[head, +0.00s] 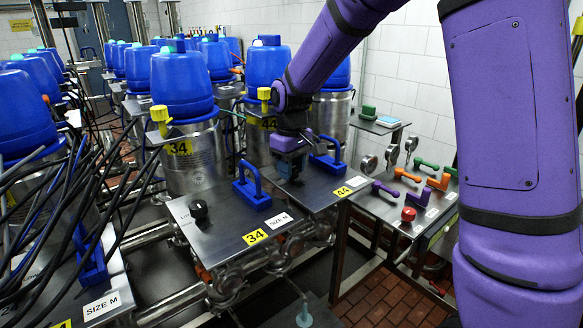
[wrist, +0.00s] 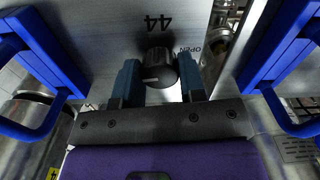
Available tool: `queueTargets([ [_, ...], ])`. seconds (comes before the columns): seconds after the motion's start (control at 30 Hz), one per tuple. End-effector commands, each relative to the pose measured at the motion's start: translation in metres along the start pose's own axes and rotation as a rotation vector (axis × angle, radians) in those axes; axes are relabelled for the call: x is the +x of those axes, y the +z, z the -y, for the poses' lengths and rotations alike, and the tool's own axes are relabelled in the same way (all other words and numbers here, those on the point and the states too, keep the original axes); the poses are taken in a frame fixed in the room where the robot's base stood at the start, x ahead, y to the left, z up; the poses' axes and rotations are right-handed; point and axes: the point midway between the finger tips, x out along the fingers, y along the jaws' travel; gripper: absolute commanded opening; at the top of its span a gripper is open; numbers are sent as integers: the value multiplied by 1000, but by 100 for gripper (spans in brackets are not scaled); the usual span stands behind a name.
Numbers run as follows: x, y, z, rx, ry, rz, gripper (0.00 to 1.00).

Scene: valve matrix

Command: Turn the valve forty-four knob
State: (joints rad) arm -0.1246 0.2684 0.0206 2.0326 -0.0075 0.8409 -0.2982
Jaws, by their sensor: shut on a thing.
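Blue handles stand left (wrist: 38,58) and right (wrist: 290,60) of the fingers, close by. The valve 34 plate, with a black knob (head: 199,209) and blue handle (head: 250,187), adjoins at left. Blue-capped vessels (head: 182,85) stand behind. A bench with coloured handles (head: 408,175) is at right.

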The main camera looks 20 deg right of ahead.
Motion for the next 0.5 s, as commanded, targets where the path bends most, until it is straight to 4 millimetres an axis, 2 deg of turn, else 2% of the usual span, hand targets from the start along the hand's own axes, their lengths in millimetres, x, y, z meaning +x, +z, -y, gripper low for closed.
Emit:
queueTargets([
  [0.5, -1, -1, 0, -41, 1, -3, 14],
])
